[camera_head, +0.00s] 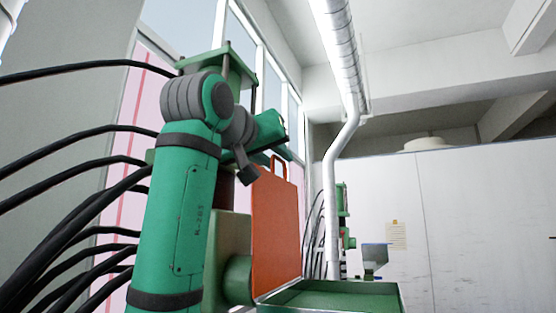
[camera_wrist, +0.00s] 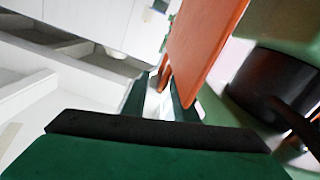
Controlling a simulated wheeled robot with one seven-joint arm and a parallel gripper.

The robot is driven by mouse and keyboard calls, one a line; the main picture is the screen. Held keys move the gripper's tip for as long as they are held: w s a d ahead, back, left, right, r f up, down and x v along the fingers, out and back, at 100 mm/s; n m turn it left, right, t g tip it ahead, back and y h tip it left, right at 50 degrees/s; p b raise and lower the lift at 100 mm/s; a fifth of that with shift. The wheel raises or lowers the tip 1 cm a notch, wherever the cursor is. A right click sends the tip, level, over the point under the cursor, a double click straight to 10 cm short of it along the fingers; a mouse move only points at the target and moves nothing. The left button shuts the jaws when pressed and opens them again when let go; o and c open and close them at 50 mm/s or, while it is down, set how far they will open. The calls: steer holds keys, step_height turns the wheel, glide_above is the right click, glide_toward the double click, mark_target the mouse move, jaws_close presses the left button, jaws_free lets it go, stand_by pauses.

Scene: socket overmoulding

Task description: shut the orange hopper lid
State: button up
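The orange hopper lid (camera_head: 276,235) stands open, nearly upright, at the left edge of the green hopper (camera_head: 352,298). Its loop handle (camera_head: 279,160) is at the top edge. My gripper is close to the top of the lid in the head view, where its fingertips are hard to make out. In the wrist view my gripper (camera_wrist: 160,92) has its two fingers apart with a pale gap between them. The orange lid (camera_wrist: 207,45) fills the upper middle there, very near the right finger. I cannot tell whether they touch.
A silvery pipe (camera_head: 332,200) runs down behind the hopper. Green machine parts with a small grey hopper (camera_head: 374,255) stand farther back. Black cables (camera_head: 75,150) hang at the left. A dark round part (camera_wrist: 275,85) is right of the lid in the wrist view.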

steer(key=shift+x, duration=0.85)
jaws_close()
steer(key=shift+d, duration=0.15)
